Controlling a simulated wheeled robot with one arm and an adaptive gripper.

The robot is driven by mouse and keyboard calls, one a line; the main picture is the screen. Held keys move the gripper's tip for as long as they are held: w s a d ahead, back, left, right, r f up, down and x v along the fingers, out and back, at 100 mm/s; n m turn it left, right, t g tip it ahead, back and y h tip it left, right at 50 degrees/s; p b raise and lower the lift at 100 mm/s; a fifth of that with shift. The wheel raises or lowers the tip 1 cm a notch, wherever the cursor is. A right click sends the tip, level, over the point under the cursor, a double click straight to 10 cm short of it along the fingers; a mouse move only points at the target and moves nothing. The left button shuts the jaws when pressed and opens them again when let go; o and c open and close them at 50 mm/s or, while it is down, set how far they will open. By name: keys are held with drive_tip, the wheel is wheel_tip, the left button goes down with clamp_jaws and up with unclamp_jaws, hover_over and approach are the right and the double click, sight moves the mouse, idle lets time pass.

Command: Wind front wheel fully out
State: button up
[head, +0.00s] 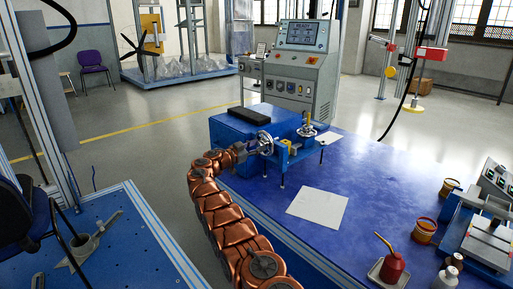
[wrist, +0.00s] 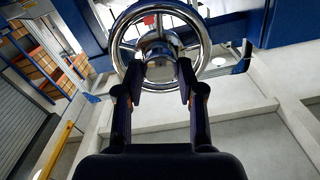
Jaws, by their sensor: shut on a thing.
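The front wheel (head: 264,143) is a chrome handwheel on the near end of the blue machine (head: 233,130) in the head view. In the wrist view, the front wheel (wrist: 157,46) faces me, with a round rim, spokes and a shiny hub in the middle. My gripper (head: 246,150) reaches it from the left in the head view. In the wrist view, my gripper (wrist: 155,82) has one dark finger on each side of the hub, shut on it inside the lower rim. The finger contact surfaces are partly hidden.
A white sheet (head: 318,206) lies on the blue bench (head: 350,185). A red oil can (head: 391,265) and pots stand at the bench's front right. A control console (head: 300,70) stands behind.

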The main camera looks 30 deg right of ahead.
drive_tip(key=shift+n, duration=0.3)
drive_tip(key=shift+w+n, duration=0.1)
drive_tip(key=shift+n, duration=0.9)
drive_tip(key=shift+r+n+p, duration=0.2)
drive_tip(key=shift+n+p, duration=0.5)
drive_tip(key=shift+n, duration=0.5)
drive_tip(key=shift+n+p, duration=0.45)
drive_tip(key=shift+n, duration=0.35)
drive_tip(key=shift+f+n, duration=0.25)
drive_tip(key=shift+n, duration=0.95)
drive_tip(key=shift+f, duration=0.1)
drive_tip(key=o, duration=1.1)
drive_tip(key=shift+o, duration=0.2)
drive_tip(key=shift+a, duration=0.15)
